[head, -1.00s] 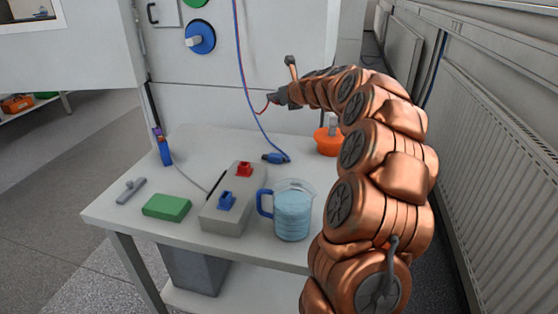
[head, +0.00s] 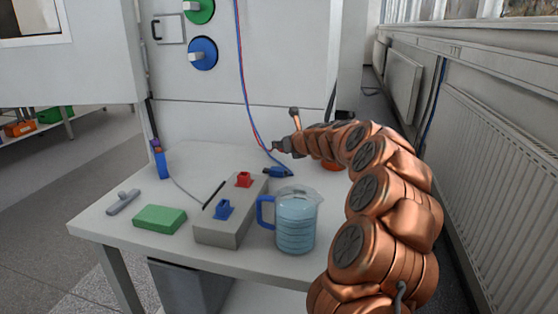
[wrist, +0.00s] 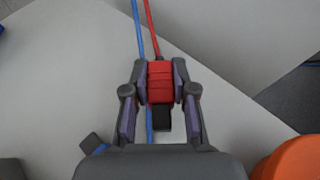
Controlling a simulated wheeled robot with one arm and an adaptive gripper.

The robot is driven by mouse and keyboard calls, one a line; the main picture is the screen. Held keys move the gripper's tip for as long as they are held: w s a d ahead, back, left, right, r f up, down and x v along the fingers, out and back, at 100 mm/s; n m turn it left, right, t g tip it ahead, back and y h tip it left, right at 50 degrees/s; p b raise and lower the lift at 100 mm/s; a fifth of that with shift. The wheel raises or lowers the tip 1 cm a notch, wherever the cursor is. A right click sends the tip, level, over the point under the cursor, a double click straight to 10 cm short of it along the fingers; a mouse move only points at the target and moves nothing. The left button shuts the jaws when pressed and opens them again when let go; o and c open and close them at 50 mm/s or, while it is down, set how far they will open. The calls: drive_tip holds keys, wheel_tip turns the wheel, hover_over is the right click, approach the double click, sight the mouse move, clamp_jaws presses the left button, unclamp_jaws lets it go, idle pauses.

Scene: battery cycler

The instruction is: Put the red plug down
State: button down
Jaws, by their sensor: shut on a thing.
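My gripper (wrist: 160,75) is shut on the red plug (wrist: 160,84) in the wrist view, with a finger on each side. The plug has a ribbed red body with a black end, and its red cable (wrist: 151,28) runs up out of the picture. In the head view my gripper (head: 275,147) is small, over the back of the white table (head: 190,165); the plug is too small there to make out clearly. The gap between plug and table is hard to judge.
A blue plug (head: 278,172) lies near my gripper. In front stand a grey box (head: 218,234) with red (head: 243,180) and blue (head: 222,209) sockets, and a beaker of water (head: 296,222). An orange thing (wrist: 292,160) is beside my gripper. A green block (head: 160,218) lies left.

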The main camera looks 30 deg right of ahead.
sight(282, 161)
drive_tip(key=shift+a+f+b, duration=0.1)
drive_tip(key=shift+f+b, duration=0.65)
drive_tip(key=shift+f, duration=1.15)
drive_tip(key=shift+f, duration=0.1)
drive_tip(key=c, duration=0.9)
unclamp_jaws()
drive_tip(key=shift+c, duration=0.2)
drive_tip(key=shift+s+r, duration=0.1)
drive_tip(key=shift+r, duration=0.1)
drive_tip(key=p+v, duration=0.2)
drive_tip(key=v, duration=0.9)
drive_tip(key=shift+s+r, duration=0.15)
drive_tip(key=shift+s, duration=0.2)
